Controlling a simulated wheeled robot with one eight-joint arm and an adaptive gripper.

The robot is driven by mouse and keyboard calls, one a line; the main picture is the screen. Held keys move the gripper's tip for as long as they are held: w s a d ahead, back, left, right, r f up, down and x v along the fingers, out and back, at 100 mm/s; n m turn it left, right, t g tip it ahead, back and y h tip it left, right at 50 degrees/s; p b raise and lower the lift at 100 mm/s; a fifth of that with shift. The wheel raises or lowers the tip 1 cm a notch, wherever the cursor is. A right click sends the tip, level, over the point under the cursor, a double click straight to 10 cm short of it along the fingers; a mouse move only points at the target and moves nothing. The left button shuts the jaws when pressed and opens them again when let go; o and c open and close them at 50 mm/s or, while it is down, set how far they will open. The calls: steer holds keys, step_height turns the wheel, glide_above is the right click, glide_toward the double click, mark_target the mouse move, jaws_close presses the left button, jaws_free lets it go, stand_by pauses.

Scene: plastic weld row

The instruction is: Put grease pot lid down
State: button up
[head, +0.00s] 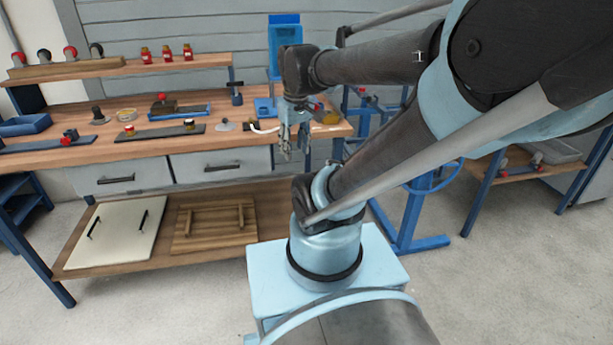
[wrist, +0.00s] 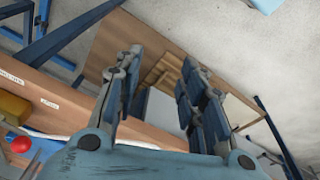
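My gripper (head: 293,150) hangs in front of the workbench's front edge, near its right end, pointing down. In the wrist view my gripper (wrist: 162,65) has its two fingers spread apart with nothing between them; the lower shelf shows through the gap. I cannot make out the grease pot lid for sure. A small grey disc with a raised middle (head: 224,126) lies on the bench, left of my gripper and apart from it. Which pot is the grease pot, I cannot tell.
The wooden bench top (head: 75,140) holds trays and small tools. Several red jars (head: 167,54) stand on the raised shelf. A white panel (head: 115,235) and a wooden frame (head: 215,226) lie on the lower shelf. A blue stand (head: 425,215) is to the right.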

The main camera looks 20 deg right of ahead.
steer(key=s+d+f+m, duration=0.2)
steer(key=s+f+m, duration=0.1)
steer(key=s+f, duration=0.3)
steer(key=shift+d+f+m, duration=0.15)
steer(key=shift+f+m, duration=0.25)
steer(key=shift+f, duration=0.15)
steer(key=shift+w, duration=0.1)
